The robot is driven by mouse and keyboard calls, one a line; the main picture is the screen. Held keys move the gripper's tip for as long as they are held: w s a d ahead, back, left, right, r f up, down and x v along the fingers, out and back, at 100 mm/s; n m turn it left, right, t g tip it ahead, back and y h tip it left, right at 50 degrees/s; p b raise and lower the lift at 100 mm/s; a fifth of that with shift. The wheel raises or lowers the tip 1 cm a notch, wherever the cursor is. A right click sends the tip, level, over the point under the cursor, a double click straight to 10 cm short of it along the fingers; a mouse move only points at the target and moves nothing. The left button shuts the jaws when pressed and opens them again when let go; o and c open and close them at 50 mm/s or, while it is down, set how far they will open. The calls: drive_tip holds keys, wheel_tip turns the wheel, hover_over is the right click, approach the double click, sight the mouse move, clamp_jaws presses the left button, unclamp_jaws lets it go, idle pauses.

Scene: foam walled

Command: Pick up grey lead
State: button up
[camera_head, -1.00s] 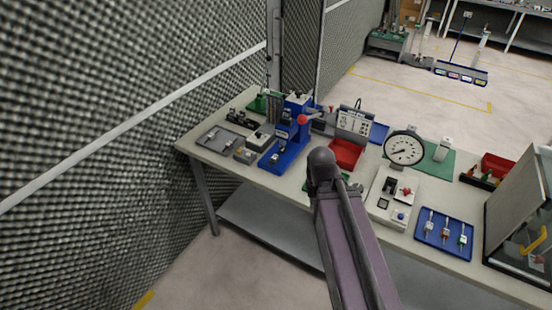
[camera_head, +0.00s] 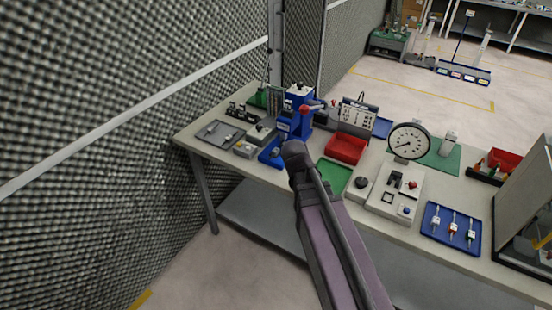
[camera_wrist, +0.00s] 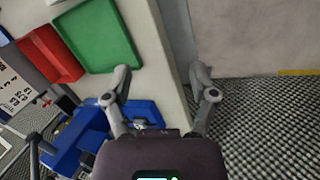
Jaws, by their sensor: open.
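I cannot make out a grey lead for certain in either view. A blue tray (camera_head: 452,228) at the right of the bench holds three small slim items with pale, red and green parts; the left one (camera_head: 437,220) looks pale grey-white. My gripper (camera_wrist: 161,73) is open and empty in the wrist view, its fingers apart over the bench's front edge. A green tray (camera_wrist: 98,34) lies beside the left finger. In the head view my arm hides the gripper, near the blue press (camera_head: 297,112), far from the blue tray.
The bench (camera_head: 400,236) also carries a red bin (camera_head: 346,149), the green tray (camera_head: 334,176), a round dial gauge (camera_head: 408,141), a white switch panel (camera_head: 398,189) and a grey tray (camera_head: 220,134). A dark-framed case (camera_head: 525,205) stands at the right end. A foam wall (camera_head: 120,110) closes the left side.

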drive_tip(key=w+a+f+n+t+h+b, duration=0.1)
drive_tip(key=w+a+n+t+h+b, duration=0.1)
drive_tip(key=w+a+n+t+b, duration=0.2)
drive_tip(key=w+a+f+n+t+h+b, duration=0.1)
drive_tip(key=w+a+n+t+b, duration=0.4)
drive_tip(key=w+a+n, duration=0.8)
drive_tip(key=n+h+b, duration=0.1)
drive_tip(key=n+b, duration=0.1)
drive_tip(key=n, duration=0.2)
drive_tip(key=shift+f+h+b, duration=0.25)
drive_tip(key=shift+h+b, duration=0.05)
drive_tip(key=shift+b, duration=0.05)
drive_tip(key=shift+w, duration=0.1)
drive_tip(key=b, duration=0.3)
approach(273, 151)
drive_tip(key=x, duration=0.3)
drive_tip(key=shift+w+f, duration=0.1)
drive_tip(key=shift+w, duration=0.1)
drive_tip(key=shift+w+d+f, duration=0.15)
drive_tip(key=shift+w+d, duration=0.25)
drive_tip(key=shift+w, duration=0.05)
